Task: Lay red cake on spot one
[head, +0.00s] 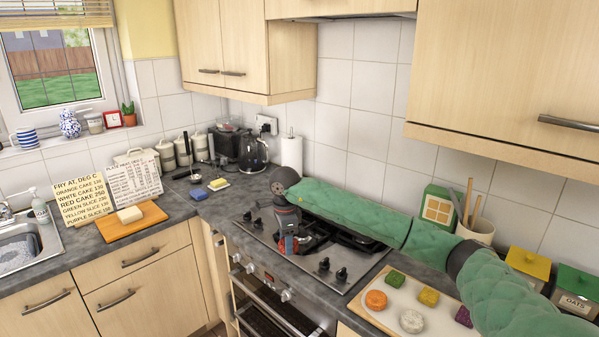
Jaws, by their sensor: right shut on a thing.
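My right gripper (288,244) is at the end of the green-sleeved arm that reaches in from the right. It points down over the front left of the hob (322,287) and is shut on a small reddish thing, which looks like the red cake; the fingers hide most of it. A dark pan shows just behind the gripper, and I cannot tell whether the cake touches it. No label for spot one is readable. My left gripper is out of view.
A pale board (370,318) at the lower right holds an orange cake (376,300), a white cake (411,321), and green (396,279), yellow (428,296) and purple (463,316) slices. A sign (82,201) lists frying heats, red cake 250. A kettle (252,152) stands behind.

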